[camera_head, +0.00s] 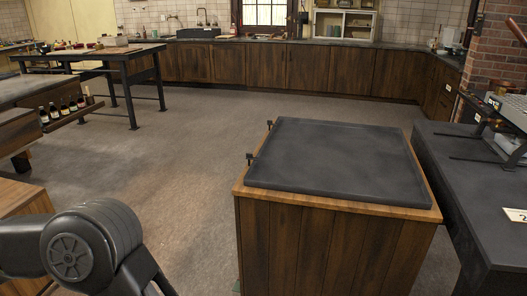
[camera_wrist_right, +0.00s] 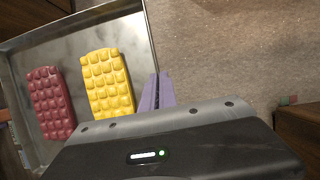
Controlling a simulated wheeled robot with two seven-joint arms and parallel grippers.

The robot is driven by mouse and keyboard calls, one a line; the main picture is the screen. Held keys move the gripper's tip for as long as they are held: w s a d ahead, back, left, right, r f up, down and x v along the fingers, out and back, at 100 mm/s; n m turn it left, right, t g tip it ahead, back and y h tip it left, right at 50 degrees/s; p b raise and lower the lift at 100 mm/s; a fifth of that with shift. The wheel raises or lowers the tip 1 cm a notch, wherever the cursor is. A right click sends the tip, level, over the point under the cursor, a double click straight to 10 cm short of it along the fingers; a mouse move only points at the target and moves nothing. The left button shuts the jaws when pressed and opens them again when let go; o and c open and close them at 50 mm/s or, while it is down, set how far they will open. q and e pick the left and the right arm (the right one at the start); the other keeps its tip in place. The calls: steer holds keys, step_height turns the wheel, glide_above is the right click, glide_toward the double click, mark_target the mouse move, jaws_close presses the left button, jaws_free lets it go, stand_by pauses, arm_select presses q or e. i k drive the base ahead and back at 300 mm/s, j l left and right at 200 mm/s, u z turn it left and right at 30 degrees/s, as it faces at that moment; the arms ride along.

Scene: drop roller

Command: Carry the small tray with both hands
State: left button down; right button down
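The small tray (camera_wrist_right: 25,42) is a shallow grey metal tray in the right wrist view. It appears tilted in the picture and is cut off at the frame's edges. In it lie a red bumpy block (camera_wrist_right: 50,103) and a yellow bumpy block (camera_wrist_right: 107,85), side by side. My right gripper (camera_wrist_right: 157,88) has purple fingers close together at the tray's right rim, with the rim seemingly between them. The tray and right gripper do not show in the head view. Only part of my left arm shows at the bottom left there; its gripper is out of view.
A wooden cabinet with a dark top (camera_head: 335,160) stands ahead, its top bare. A dark counter (camera_head: 480,200) is to its right. A table with black legs (camera_head: 120,55) is at the back left. Open floor (camera_head: 175,165) lies between them.

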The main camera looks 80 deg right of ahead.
mark_target(327, 156)
steer(key=z, duration=3.1)
steer(key=i, duration=2)
